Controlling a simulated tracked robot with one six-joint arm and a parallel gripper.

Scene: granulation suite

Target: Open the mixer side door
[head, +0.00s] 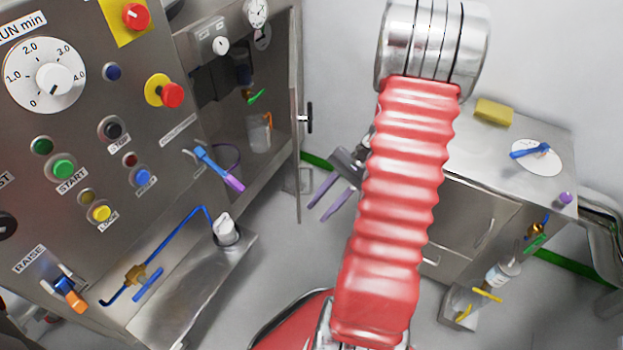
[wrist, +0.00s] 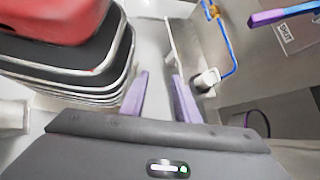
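The mixer side door (head: 296,165) is a tall grey metal panel, seen nearly edge-on in the head view. It stands swung out at the right of an open compartment, whose inside shows. A black T-shaped handle (head: 307,118) sticks out from its right face. My gripper (head: 319,212) is open and empty, with purple fingers pointing down-left. In the picture it is just right of the door's lower edge; the gap in depth is unclear. The wrist view shows both fingers apart with nothing between them (wrist: 160,92). My red-sleeved arm hides part of the gripper body.
The control panel (head: 110,190) with buttons fills the left. A low ledge with a white knob (head: 224,228) and a blue pipe (head: 180,228) juts out below. A steel cabinet (head: 463,160) stands right, bearing a yellow sponge (head: 494,112). Grey floor shows between.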

